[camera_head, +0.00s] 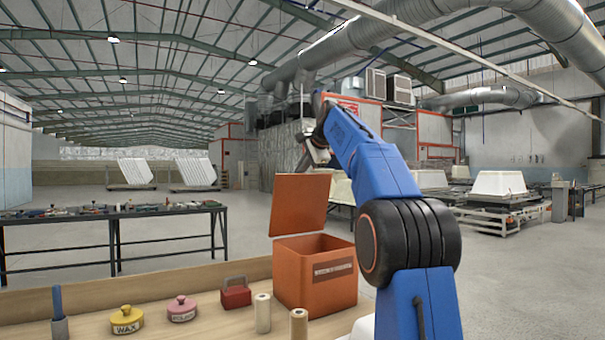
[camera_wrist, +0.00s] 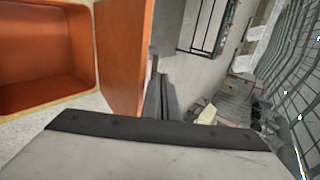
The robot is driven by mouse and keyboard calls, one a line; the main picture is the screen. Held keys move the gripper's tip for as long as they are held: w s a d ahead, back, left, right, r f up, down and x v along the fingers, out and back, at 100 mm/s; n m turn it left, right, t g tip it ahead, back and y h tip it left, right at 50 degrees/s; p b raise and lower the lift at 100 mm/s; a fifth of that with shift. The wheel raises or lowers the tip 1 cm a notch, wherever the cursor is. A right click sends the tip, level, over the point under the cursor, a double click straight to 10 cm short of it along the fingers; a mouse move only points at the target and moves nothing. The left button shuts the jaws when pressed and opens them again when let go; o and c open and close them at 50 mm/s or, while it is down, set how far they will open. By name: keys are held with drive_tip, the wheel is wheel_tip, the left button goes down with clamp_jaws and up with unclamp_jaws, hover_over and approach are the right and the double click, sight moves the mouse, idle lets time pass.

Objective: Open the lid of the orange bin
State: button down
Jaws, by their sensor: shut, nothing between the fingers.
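The orange bin (camera_head: 330,292) stands on the wooden table with a label on its front. Its lid (camera_head: 299,203) is raised, standing nearly upright at the back with a slight tilt. In the wrist view the bin's empty-looking inside (camera_wrist: 40,55) shows at the left, and the lid (camera_wrist: 122,50) stands beside it. My gripper (camera_head: 320,155) is above the lid's upper right corner in the head view. In the wrist view its dark fingers (camera_wrist: 160,100) are shut and empty, close to the lid's side. I cannot tell whether they touch the lid.
On the wooden table (camera_head: 215,285) are a yellow wax pot (camera_head: 126,320), a pink pot (camera_head: 182,310), a red block with a handle (camera_head: 236,293), two pale rolls (camera_head: 262,314) and a blue-handled tool (camera_head: 58,312). A long tool bench (camera_head: 120,214) stands behind.

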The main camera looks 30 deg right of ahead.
drive_tip(key=shift+w+a+r, duration=0.1)
drive_tip(key=shift+w+r, duration=0.05)
drive_tip(key=shift+w, duration=2.2)
drive_tip(key=v, duration=1.7)
drive_tip(key=shift+s, duration=0.15)
drive_tip(key=shift+r, duration=0.15)
